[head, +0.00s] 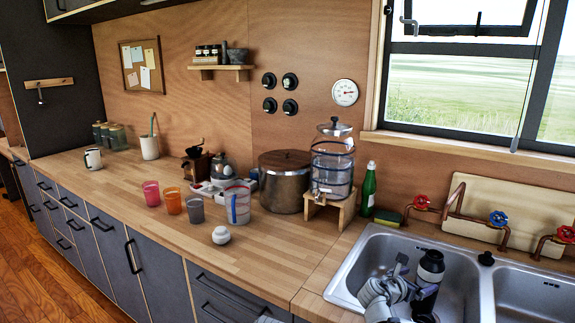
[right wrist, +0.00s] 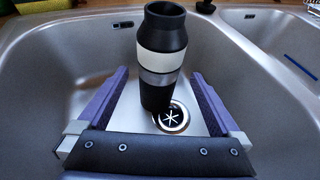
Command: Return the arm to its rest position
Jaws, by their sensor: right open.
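My right gripper (head: 406,276) is over the left sink basin (head: 360,262), low in it. In the right wrist view its two purple fingers (right wrist: 160,78) are spread wide, with nothing clamped between them. A black bottle (head: 431,266) with a white band and a grey band stands upright in the basin. In the right wrist view the bottle (right wrist: 161,55) appears in the gap between the fingers, with clear space on both sides. It stands beside the drain (right wrist: 172,118). My left gripper is not in view.
The basin walls and the divider to the right basin (head: 535,292) are close to the right arm. Red and blue valve taps (head: 498,218) and a green bottle (head: 368,189) stand behind. Cups, a pot (head: 284,184) and a glass dispenser (head: 332,165) occupy the wooden counter (head: 130,195).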

